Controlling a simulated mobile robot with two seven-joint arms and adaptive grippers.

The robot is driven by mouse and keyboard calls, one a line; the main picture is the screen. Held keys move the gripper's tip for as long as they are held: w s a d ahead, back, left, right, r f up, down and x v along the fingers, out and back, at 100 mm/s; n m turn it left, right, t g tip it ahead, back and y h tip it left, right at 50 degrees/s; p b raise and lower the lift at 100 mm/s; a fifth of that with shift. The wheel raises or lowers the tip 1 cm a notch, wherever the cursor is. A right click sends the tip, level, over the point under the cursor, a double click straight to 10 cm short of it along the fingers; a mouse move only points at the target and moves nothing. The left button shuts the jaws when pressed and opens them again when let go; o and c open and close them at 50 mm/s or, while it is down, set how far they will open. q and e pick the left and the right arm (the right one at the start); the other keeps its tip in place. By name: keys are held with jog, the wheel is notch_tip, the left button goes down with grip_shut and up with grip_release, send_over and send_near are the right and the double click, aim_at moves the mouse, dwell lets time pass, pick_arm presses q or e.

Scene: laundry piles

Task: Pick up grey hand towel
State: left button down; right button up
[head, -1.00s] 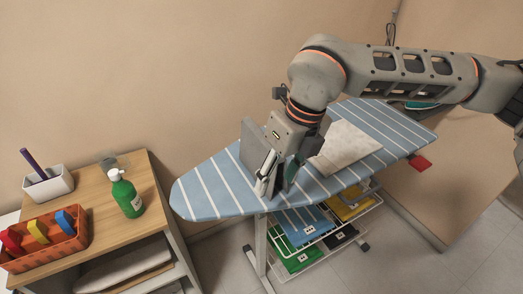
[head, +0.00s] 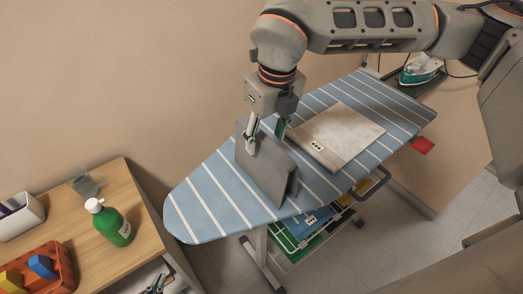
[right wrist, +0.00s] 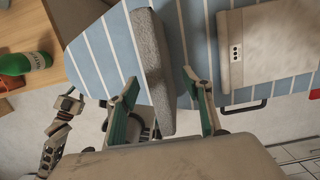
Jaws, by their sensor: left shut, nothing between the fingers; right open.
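The grey hand towel (head: 266,172) stands folded and tilted on the blue striped ironing board (head: 205,200). In the right wrist view the towel (right wrist: 153,62) lies between the fingers. My right gripper (head: 266,140) is open above the towel, one finger on each side; I cannot tell whether either finger touches it. Its fingers also show in the right wrist view (right wrist: 160,82). My left gripper (head: 156,284) is shut and empty, low at the bottom edge of the head view, left of the board. It also shows at the left of the right wrist view (right wrist: 66,108).
A pale folded cloth (head: 338,135) with a tag lies on the board right of the towel. An iron (head: 420,70) stands at the far end. A wooden side table (head: 140,215) at left holds a green bottle (head: 112,224) and an orange basket (head: 40,278). Folded items lie under the board.

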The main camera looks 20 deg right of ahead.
aim_at(262, 152)
jog(key=f, duration=0.3)
jog(key=f+p, duration=0.1)
jog(key=f, duration=0.1)
jog(key=shift+w+a+f, duration=0.3)
jog(key=shift+a+f, duration=0.05)
jog(key=c, duration=1.2)
